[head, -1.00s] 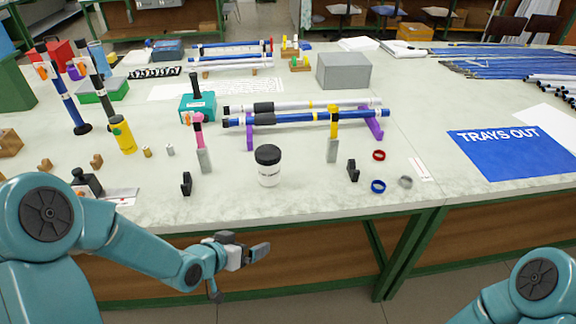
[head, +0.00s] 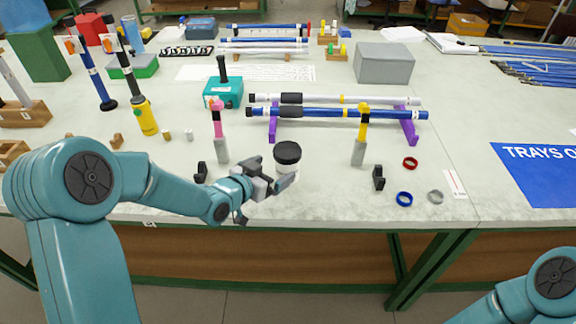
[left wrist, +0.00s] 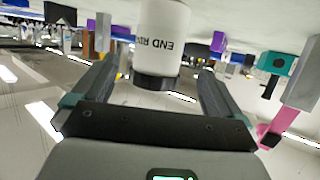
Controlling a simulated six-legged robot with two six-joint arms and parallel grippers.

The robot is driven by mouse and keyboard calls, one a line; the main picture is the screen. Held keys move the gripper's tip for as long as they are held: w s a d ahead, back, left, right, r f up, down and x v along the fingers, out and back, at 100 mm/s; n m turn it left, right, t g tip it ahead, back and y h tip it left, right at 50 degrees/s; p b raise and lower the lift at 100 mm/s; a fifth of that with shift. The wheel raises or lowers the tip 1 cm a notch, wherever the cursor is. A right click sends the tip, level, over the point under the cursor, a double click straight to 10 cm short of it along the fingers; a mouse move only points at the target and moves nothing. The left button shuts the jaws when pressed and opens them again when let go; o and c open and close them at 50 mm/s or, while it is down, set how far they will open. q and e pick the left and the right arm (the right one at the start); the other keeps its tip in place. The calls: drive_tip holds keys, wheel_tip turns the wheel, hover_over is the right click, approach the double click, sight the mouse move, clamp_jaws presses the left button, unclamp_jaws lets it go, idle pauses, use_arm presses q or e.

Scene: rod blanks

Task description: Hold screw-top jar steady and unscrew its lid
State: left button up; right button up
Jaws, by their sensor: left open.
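The screw-top jar (head: 288,167) stands upright on the bench, white with a black lid (head: 287,152) on top. In the left wrist view the white jar (left wrist: 160,35) appears upside down, with part of its printed label showing. My left gripper (head: 277,176) is open at the jar's near left side and partly hides its lower body. In the left wrist view its two fingers (left wrist: 158,70) lie either side of the jar, with gaps; contact is not visible. My right gripper is out of view; only part of my right arm shows at lower right.
Black clips (head: 378,177) and grey posts stand either side of the jar. Behind it, rods lie on purple stands (head: 407,125). Blue (head: 404,199), red and grey rings lie to the right. A blue mat (head: 540,178) is at far right.

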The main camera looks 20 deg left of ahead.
sight(287, 149)
use_arm(q)
drive_tip(key=shift+x, duration=1.05)
drive_tip(key=p+x, duration=0.1)
drive_tip(key=x, duration=0.4)
drive_tip(key=shift+w+d, duration=0.15)
drive_tip(key=shift+r, duration=0.1)
drive_tip(key=shift+c, duration=0.3)
drive_tip(key=c, duration=1.1)
wheel_tip(287, 149, up, 11)
drive_tip(key=shift+r, duration=0.15)
wheel_tip(287, 149, up, 9)
drive_tip(key=p, duration=0.3)
